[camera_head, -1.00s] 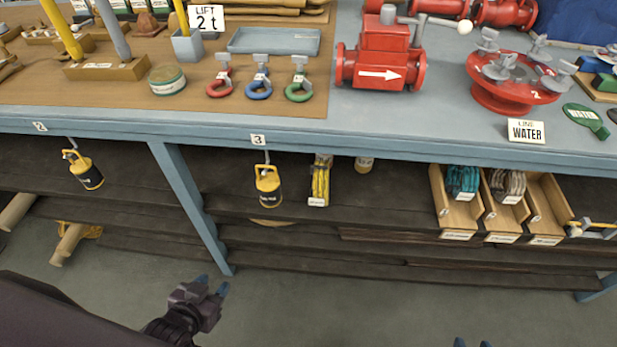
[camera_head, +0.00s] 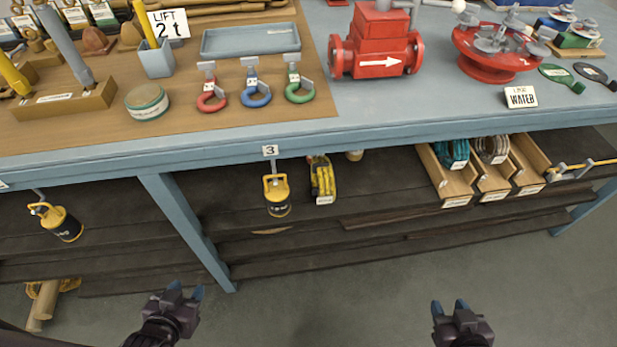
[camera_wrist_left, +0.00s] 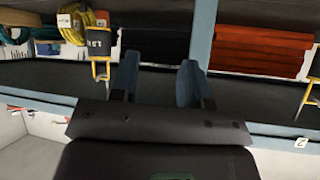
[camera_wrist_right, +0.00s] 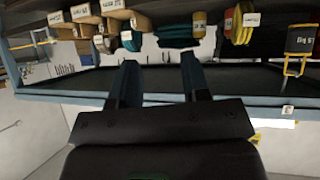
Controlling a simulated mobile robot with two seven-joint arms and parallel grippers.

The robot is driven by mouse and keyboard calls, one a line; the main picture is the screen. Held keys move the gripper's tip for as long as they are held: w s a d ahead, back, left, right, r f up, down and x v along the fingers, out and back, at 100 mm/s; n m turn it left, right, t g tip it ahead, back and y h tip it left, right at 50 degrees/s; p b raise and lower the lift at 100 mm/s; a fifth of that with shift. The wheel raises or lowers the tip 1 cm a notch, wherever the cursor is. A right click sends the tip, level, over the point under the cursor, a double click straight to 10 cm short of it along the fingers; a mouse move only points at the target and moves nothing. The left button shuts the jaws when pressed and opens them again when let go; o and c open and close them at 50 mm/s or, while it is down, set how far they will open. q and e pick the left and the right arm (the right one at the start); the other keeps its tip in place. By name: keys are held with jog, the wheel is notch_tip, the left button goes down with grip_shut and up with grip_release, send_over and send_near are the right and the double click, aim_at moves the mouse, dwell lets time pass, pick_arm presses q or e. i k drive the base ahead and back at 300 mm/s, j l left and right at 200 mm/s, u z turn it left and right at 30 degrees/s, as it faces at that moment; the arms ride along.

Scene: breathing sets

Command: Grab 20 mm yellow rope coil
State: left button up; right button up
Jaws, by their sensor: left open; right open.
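A yellow rope coil (camera_head: 322,180) with a white tag sits on the shelf under the bench, just right of the hanging yellow-and-black canister marked 3. The coil also shows in the left wrist view (camera_wrist_left: 72,22) and in the right wrist view (camera_wrist_right: 243,22). I cannot read its tag. My left gripper (camera_head: 186,291) is open and empty, low in front of the shelf and left of the coil. My right gripper (camera_head: 449,306) is open and empty, low and right of the coil. Both are well apart from it.
The canister (camera_head: 277,196) hangs from the bench edge beside the coil; another canister (camera_head: 60,222) hangs further left. A blue bench leg (camera_head: 185,230) stands between them. Wooden bins (camera_head: 446,183) with teal and brown coils are right. The floor in front is clear.

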aim_at(322, 175)
jog(key=j+z, duration=0.25)
jog(key=j, duration=1.2)
jog(key=k, duration=0.05)
